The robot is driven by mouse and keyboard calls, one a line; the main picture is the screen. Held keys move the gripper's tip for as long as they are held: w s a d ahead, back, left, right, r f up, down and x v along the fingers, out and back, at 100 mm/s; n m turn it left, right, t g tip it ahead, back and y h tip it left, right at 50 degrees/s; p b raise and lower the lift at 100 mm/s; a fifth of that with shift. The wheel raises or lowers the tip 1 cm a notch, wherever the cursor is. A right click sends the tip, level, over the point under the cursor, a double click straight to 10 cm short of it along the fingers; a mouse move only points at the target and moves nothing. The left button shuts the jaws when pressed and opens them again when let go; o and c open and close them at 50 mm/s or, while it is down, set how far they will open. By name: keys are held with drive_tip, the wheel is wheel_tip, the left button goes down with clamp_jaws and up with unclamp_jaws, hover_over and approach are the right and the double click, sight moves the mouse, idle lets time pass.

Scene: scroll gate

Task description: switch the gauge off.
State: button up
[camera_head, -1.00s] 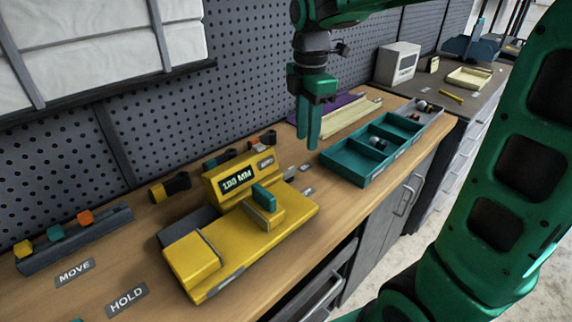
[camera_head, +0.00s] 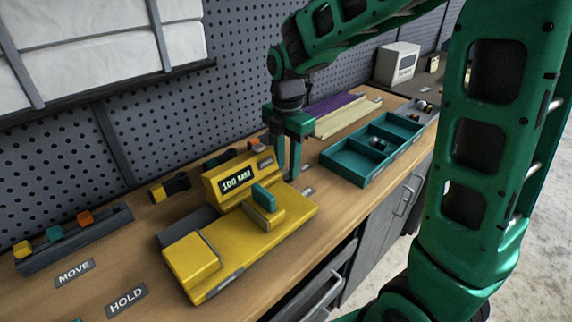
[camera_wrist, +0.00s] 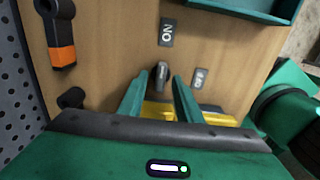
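The yellow gauge (camera_head: 240,240) stands on the bench, with a lit display (camera_head: 236,179) that appears to read 100 MM and a teal-topped slider block. In the wrist view a small grey lever (camera_wrist: 161,73) stands at the gauge's end, near an ON label (camera_wrist: 167,32) and an OFF label (camera_wrist: 199,78). My gripper (camera_head: 288,174) points down beside the gauge's right end. In the wrist view its two green fingers (camera_wrist: 156,88) are apart, with the lever between or just beyond their tips. Contact cannot be told.
A teal divided tray (camera_head: 350,165) stands to the right on the bench. A black-and-orange tool (camera_wrist: 62,45) lies by the pegboard. A grey rack with coloured blocks (camera_head: 75,238) and MOVE and HOLD labels are at the left.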

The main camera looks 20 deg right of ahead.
drive_tip(key=shift+f, duration=0.4)
clamp_jaws()
